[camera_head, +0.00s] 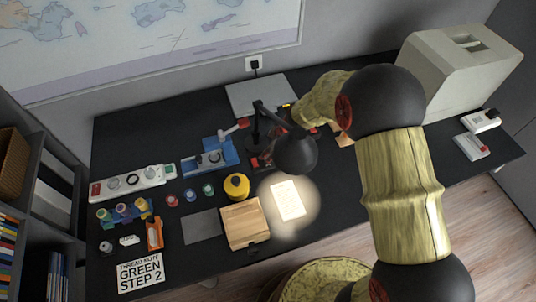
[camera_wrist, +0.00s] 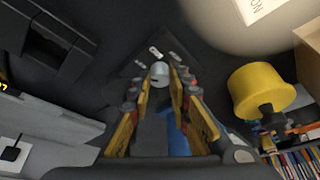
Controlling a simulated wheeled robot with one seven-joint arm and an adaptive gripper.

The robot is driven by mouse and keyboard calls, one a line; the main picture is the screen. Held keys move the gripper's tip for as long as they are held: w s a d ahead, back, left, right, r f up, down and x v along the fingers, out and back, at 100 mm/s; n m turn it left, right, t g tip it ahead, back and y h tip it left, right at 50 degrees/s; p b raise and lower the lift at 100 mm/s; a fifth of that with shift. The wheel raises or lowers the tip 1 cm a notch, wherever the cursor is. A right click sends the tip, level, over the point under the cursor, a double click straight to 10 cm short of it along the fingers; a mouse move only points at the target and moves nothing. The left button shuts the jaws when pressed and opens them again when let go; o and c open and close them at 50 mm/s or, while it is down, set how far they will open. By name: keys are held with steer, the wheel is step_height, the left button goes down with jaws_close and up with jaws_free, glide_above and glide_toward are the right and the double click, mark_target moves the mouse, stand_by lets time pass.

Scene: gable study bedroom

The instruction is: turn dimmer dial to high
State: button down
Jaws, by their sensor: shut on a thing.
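A small grey dimmer dial (camera_wrist: 160,72) sits on a dark plate with short white marks (camera_wrist: 155,50) in the wrist view. The fingertips of my gripper (camera_wrist: 160,84) are on either side of the dial, shut on it. I cannot read the marks or tell which way the dial points. In the camera_head view the black desk lamp (camera_head: 296,152) and my arm hide the dial and most of my gripper. The lamp is lit and throws a bright patch on a white card (camera_head: 287,200).
A yellow spool (camera_head: 236,186) stands left of the lamp, close to my gripper in the wrist view (camera_wrist: 258,90). A blue device (camera_head: 210,160), a laptop (camera_head: 262,95) and a wooden box (camera_head: 244,224) are around it. A large beige machine (camera_head: 440,65) stands at the right.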

steer(key=c, duration=1.7)
jaws_free()
steer(key=shift+o, duration=0.2)
steer(key=v, duration=1.2)
